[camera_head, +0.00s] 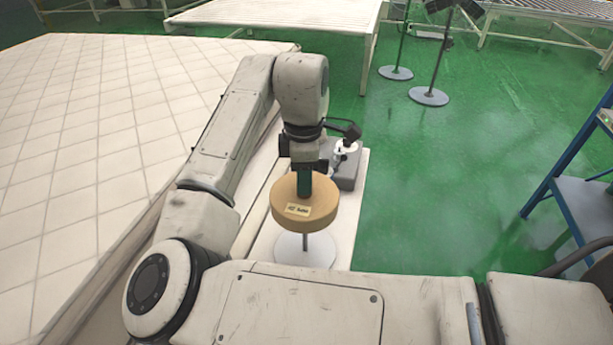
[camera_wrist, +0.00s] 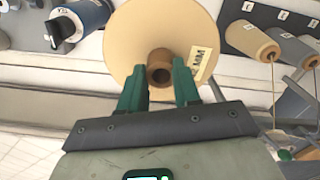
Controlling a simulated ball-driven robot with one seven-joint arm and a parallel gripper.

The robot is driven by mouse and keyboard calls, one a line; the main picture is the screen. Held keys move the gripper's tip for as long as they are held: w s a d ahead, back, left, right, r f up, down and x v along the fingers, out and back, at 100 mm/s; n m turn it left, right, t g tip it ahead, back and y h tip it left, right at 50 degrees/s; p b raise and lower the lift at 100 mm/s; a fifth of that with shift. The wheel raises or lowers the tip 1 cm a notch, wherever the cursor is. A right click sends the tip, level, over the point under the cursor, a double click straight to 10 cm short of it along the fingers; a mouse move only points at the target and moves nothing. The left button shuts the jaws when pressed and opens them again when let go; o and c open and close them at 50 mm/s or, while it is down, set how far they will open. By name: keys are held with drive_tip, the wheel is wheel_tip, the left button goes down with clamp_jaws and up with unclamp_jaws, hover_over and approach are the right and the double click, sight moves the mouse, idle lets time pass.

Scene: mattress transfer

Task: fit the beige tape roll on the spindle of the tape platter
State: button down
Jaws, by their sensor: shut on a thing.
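The beige tape roll (camera_head: 288,220) is a thick disc with a small label, held level in the head view. In the wrist view its broad face (camera_wrist: 125,45) and brown hollow core (camera_wrist: 160,57) show. My gripper (camera_head: 304,190) comes down from above and is shut on the roll at its core; its green fingers (camera_wrist: 160,72) stand on either side of the core. Below the roll is the pale round tape platter (camera_head: 320,252) with a thin upright spindle (camera_head: 305,243). The roll hides the spindle's top, so I cannot tell whether it is inside the core.
A grey machine (camera_head: 346,176) stands close behind the roll on the white bench (camera_head: 352,215). A large quilted mattress (camera_head: 70,120) fills the left. Thread spools (camera_wrist: 250,40) show in the wrist view. Green floor (camera_head: 450,190) is open to the right, before a blue frame (camera_head: 560,165).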

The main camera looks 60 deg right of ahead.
drive_tip(key=shift+r+p, duration=0.15)
drive_tip(key=shift+p, duration=0.35)
wheel_tip(320, 180, down, 6)
drive_tip(key=b, duration=0.2)
drive_tip(key=shift+p, duration=1.3)
idle(1.8)
drive_tip(key=shift+f+b, duration=1.75)
drive_tip(key=shift+f, duration=2.35)
